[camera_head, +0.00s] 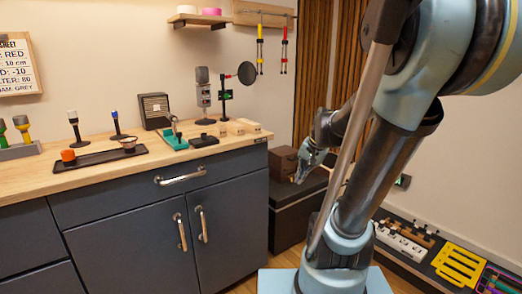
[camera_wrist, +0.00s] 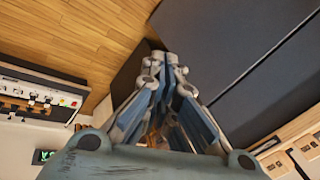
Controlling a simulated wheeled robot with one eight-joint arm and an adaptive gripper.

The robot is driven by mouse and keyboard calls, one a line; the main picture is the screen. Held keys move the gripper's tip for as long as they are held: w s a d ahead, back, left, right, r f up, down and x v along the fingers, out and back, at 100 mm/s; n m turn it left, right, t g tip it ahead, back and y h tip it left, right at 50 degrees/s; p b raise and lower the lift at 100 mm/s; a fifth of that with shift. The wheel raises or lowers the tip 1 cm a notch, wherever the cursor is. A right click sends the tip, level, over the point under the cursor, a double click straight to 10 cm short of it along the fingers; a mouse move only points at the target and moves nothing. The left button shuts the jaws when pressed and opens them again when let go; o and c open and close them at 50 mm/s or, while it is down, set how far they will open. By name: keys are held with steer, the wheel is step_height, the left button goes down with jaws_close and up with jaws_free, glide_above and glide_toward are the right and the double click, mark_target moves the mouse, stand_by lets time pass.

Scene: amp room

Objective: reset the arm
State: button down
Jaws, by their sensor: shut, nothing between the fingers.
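My gripper (camera_head: 301,176) hangs at the end of my bent arm, right of the wooden-topped counter (camera_head: 262,134), with its fingers pointing down. In the wrist view my gripper (camera_wrist: 169,58) has its fingertips together, and nothing shows between them. It is apart from the counter and from the things on it. Part of my arm covers the area behind it in the head view.
A brown box (camera_head: 283,163) is behind my gripper. A low bench with a yellow rack (camera_head: 459,263) is at right. Wooden floor (camera_wrist: 85,35) is clear.

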steer(key=s+d+f+n+h, duration=0.1)
steer(key=s+d+f+n, duration=0.1)
steer(key=s, duration=0.6)
steer(key=s+d+f+n+g+h, duration=0.1)
steer(key=s+d+f+n, duration=0.1)
steer(key=s, duration=0.6)
steer(key=shift+f+n+h, duration=0.4)
steer(key=shift+f+n, duration=0.5)
steer(key=shift+f, duration=0.05)
steer(key=shift+w, duration=0.1)
steer(key=shift+w+f, duration=0.2)
steer(key=shift+w, duration=0.2)
steer(key=shift+a, duration=0.1)
